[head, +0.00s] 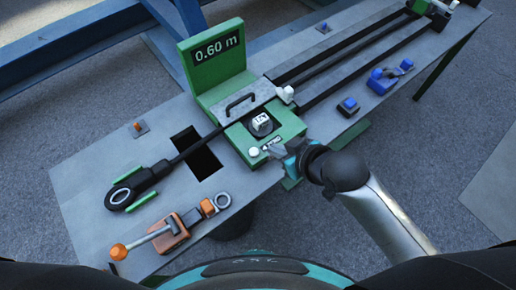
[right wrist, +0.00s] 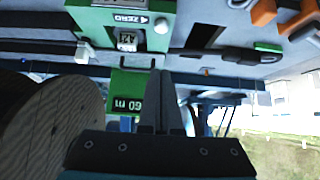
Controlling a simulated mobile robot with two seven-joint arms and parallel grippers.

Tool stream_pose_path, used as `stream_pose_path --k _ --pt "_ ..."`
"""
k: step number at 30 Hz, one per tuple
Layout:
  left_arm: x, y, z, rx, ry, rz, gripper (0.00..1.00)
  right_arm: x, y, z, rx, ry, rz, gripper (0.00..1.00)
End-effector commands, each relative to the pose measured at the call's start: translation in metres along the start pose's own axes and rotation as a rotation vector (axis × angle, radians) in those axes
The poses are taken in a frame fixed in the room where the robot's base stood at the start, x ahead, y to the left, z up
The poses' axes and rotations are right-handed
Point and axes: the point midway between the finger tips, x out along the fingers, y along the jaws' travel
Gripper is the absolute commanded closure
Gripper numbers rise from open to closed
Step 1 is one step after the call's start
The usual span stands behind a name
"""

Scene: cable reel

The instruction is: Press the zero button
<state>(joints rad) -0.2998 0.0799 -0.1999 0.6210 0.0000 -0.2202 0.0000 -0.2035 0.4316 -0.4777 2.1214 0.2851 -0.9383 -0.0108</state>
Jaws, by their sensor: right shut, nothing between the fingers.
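The green measuring unit (head: 287,124) stands on the grey bench, with its display (head: 217,48) reading 0.60 m. The white round button (head: 254,152) is on its near edge beside the ZERO label (head: 271,143). Both show upside down in the right wrist view, the button (right wrist: 161,25) and the label (right wrist: 128,19). My right gripper (head: 277,151) is shut and empty, just right of the button and close to the label. My left gripper is not in view.
A black cable with a looped end (head: 120,196) runs into the unit. An orange clamp tool (head: 172,232) lies at the near left. A white knob (head: 285,94) and blue parts (head: 381,82) are to the right. A wooden reel (right wrist: 45,120) shows in the right wrist view.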

Motion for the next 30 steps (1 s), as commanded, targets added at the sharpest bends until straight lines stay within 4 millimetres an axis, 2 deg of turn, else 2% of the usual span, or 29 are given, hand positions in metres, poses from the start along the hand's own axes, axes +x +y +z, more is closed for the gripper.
stream_pose_path --k 5,8,23,30 --pt "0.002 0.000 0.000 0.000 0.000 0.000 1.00 0.009 0.000 0.000 0.002 0.001 0.000 1.00" --pt "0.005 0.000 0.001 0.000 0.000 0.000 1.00 0.021 0.000 0.000 0.003 0.001 0.000 1.00" --pt "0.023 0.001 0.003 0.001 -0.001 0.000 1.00 0.101 0.000 0.001 0.002 0.000 0.000 1.00" --pt "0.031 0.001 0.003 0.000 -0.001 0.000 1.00 0.123 0.000 0.023 0.002 -0.001 0.000 1.00"
